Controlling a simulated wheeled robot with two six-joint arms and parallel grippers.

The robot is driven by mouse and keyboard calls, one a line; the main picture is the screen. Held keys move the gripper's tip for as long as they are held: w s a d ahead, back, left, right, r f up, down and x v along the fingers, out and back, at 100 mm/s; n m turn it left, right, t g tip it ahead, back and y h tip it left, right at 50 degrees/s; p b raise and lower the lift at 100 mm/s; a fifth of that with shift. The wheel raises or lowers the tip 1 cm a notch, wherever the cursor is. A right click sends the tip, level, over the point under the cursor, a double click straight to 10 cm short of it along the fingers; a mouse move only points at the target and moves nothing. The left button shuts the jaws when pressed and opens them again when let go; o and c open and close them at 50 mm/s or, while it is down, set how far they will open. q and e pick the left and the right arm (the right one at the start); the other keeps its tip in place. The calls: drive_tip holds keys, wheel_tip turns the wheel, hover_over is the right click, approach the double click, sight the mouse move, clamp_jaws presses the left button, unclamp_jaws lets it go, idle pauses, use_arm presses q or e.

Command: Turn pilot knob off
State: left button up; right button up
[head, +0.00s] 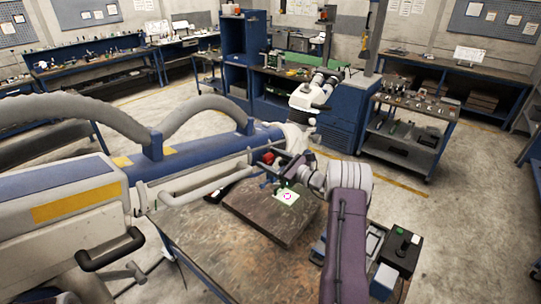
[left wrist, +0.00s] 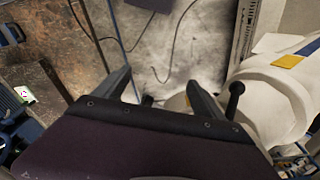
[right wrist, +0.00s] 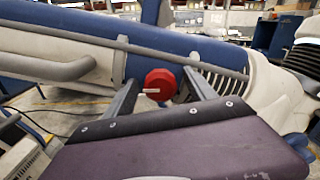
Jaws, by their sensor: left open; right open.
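The red round knob (right wrist: 160,84), with a pale bar mark across its face, sits on the side of the blue and white machine arm (head: 200,155). It also shows small in the head view (head: 268,158). My right gripper (right wrist: 160,76) is open. In the right wrist view its fingers stand to either side of the knob, with gaps visible; I cannot tell how far it is from the knob in depth. My left gripper (left wrist: 158,78) is open and empty, over the floor beside the white machine body (left wrist: 275,95).
A grey metal rail (right wrist: 130,45) runs just above the knob. A dark slab (head: 270,225) with a marked card (head: 287,196) lies on the worktable (head: 205,250). A black box with a green button (head: 400,247) stands at the right. Open floor lies farther right.

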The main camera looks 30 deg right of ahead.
drive_tip(key=shift+s, duration=0.15)
drive_tip(key=c, duration=1.4)
